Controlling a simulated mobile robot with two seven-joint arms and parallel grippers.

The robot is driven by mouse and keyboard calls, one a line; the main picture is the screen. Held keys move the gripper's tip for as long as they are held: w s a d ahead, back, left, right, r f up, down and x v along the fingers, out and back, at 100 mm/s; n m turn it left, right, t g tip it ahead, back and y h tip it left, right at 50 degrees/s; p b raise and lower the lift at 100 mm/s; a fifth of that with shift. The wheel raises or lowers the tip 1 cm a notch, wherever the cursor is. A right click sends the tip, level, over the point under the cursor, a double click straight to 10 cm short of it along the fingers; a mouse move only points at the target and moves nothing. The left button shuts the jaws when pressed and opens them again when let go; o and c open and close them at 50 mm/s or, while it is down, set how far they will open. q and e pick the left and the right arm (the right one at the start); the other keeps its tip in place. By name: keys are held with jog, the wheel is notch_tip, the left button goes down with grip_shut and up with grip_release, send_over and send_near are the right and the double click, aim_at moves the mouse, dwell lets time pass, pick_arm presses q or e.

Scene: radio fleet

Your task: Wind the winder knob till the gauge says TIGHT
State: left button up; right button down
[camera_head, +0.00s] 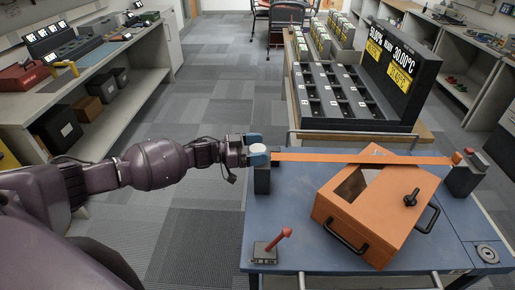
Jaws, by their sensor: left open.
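An orange strap (360,158) runs across the back of the blue table (215,0) between two dark posts. The left post (262,180) has a pale blue knob-like top (258,158); I cannot tell for certain that it is the winder knob. My left gripper (250,147) is open at this top, and its fingers partly hide it; contact is unclear. The right post (464,180) carries an orange-red end piece and a red top. A round dial (487,254) lies at the table's right front; no lettering is readable, and I cannot tell whether it is the gauge. My right gripper is not in view.
An orange box (378,215) with a window, black knob and handles stands under the strap. A red lever (272,246) on a small base stands at the table's left front. A rack with temperature displays (395,60) is behind. Carpet at left is clear.

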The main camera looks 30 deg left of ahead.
pick_arm(q)
jog(key=v, duration=1)
jog(key=shift+s+a, duration=0.25)
jog(key=shift+a, duration=0.05)
jog(key=s+d+f+n+t+y, duration=0.3)
jog(key=s+d+f+n+y, duration=0.45)
jog(key=d+y, duration=0.3)
jog(key=s+n+g+y, duration=0.4)
jog(key=s+g, duration=0.6)
jog(key=s, duration=1.2)
jog(key=w+f+m+t, duration=0.2)
jog(key=w+f+t, duration=0.5)
jog(key=f, duration=0.3)
jog(key=shift+f+t, duration=0.3)
